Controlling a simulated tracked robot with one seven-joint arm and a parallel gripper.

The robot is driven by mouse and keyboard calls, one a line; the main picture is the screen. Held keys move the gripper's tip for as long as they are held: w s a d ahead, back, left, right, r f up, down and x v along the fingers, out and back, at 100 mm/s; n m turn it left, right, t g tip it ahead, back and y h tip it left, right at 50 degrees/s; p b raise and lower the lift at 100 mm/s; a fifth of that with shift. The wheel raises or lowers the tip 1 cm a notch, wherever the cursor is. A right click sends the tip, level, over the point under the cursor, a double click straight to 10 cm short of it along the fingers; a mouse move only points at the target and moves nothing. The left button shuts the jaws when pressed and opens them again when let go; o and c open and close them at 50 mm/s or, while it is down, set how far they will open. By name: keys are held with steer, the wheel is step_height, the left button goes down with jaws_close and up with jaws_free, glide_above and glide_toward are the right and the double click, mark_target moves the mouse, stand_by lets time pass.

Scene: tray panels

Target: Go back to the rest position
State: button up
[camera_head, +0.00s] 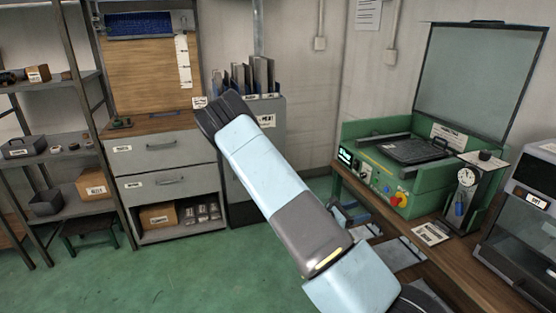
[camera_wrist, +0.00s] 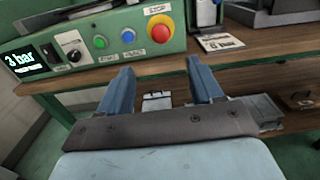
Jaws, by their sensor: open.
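My gripper (camera_wrist: 160,88) shows in the wrist view with its two blue fingers apart and nothing between them. It is in front of the green machine (camera_wrist: 110,35), whose panel carries a red knob on a yellow plate, a green button, a blue button and a display reading "3 bar". The wooden bench edge (camera_wrist: 145,67) lies just beyond the fingertips. The green machine also shows in the head view (camera_head: 372,190), right of my arm.
A drawer unit (camera_head: 165,155) and shelves (camera_head: 50,155) are at left. Grey trays (camera_head: 395,253) lie below the bench edge. Green floor (camera_head: 190,270) is clear at front left.

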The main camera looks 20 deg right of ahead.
steer(key=shift+r, duration=0.1)
steer(key=s+a+r+m+t+y, duration=0.1)
steer(key=s+a+r+m+y, duration=0.5)
steer(key=r, duration=0.5)
steer(key=s+a+r+m+t+y, duration=0.1)
steer(key=s+a+r+m+y, duration=0.5)
steer(key=s+a+r, duration=0.3)
steer(key=s+a+r+m+t+y, duration=0.2)
steer(key=s+a+r+m+y, duration=0.4)
steer(key=r, duration=0.8)
steer(key=s+a+m, duration=0.1)
steer(key=s+a, duration=0.1)
steer(key=s, duration=0.1)
steer(key=shift+s+a+r, duration=0.15)
steer(key=shift+s+r, duration=0.15)
steer(key=shift+s, duration=0.1)
